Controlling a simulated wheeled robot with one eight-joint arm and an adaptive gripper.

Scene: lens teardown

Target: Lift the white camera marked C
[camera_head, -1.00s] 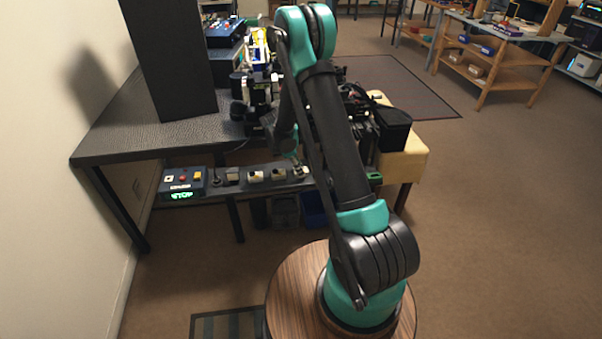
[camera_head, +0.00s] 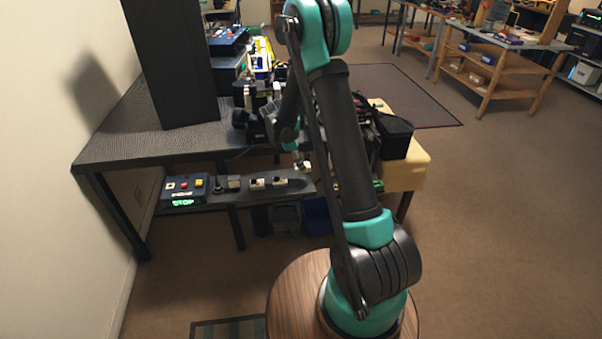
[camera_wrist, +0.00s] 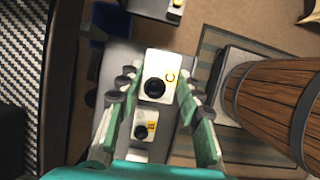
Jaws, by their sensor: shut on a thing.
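The white camera marked C (camera_wrist: 158,66) shows its dark round lens and yellow label in the wrist view. My gripper (camera_wrist: 157,84) is shut on it, with a finger along each side. In the head view my gripper (camera_head: 302,160) is at the right end of the dark shelf, with the white camera (camera_head: 303,167) at its tips. The camera looks raised above the shelf. In the wrist view it appears clearly larger than the white camera marked B (camera_wrist: 143,127). My arm partly hides this end of the shelf in the head view.
Two white cameras sit on the dark shelf (camera_head: 240,194), left of my gripper. A blue control box (camera_head: 184,190) with a green STOP display stands at its left end. The black-topped table (camera_head: 150,143) is behind, and a yellowish stand (camera_head: 408,172) is to the right.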

